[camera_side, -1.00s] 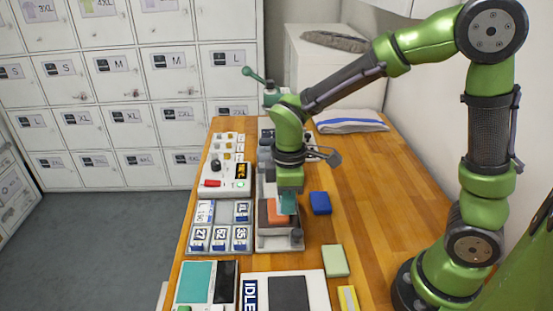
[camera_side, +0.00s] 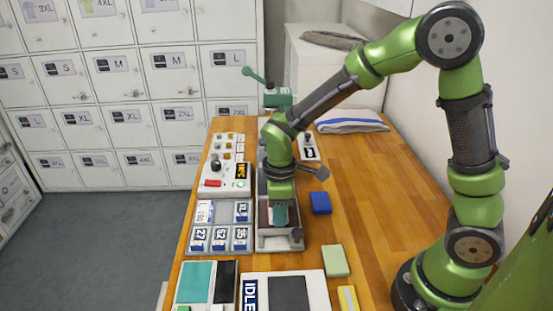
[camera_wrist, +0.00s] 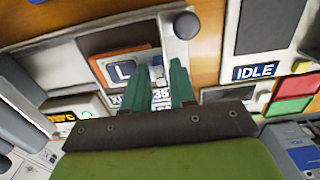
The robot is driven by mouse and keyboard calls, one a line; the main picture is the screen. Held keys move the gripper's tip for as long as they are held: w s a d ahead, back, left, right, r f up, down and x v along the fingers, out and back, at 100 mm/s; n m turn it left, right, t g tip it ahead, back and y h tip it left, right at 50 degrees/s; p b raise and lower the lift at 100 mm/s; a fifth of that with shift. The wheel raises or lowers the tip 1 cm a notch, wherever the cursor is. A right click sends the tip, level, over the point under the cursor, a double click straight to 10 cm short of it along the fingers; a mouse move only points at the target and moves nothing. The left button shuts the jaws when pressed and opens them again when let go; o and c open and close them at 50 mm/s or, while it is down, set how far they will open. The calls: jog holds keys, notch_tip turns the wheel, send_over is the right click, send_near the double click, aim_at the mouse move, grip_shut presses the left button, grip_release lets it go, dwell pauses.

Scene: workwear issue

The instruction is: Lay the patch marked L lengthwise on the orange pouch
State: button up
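The patch marked L (camera_wrist: 122,70) is a pale piece with a blue square bearing a white L. The left finger covers part of the patch's right side. Whether the fingers hold the patch is unclear. In the side view, my gripper (camera_side: 279,215) hides the patch and most of the pouch.
A round grey knob (camera_wrist: 186,25) stands at the tray's end. A bin of numbered patches (camera_side: 221,240) is left of the tray. A blue block (camera_side: 320,203) and a pale green block (camera_side: 335,261) lie to the right. An IDLE panel (camera_side: 251,292) is in front.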

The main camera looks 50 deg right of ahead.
jog(key=shift+o, duration=0.8)
jog(key=shift+r, duration=0.1)
notch_tip(320, 180, up, 11)
jog(key=s+d+r+m+t+y, duration=0.1)
jog(key=s+d+r+m+t, duration=0.1)
jog(key=s+m, duration=0.3)
jog(key=s+d+r+m+t+y, duration=0.1)
jog(key=s+r+m+t, duration=0.3)
jog(key=m, duration=0.4)
jog(key=shift+s+d+r+t, duration=0.3)
jog(key=shift+s+d+t, duration=0.4)
jog(key=shift+s, duration=0.55)
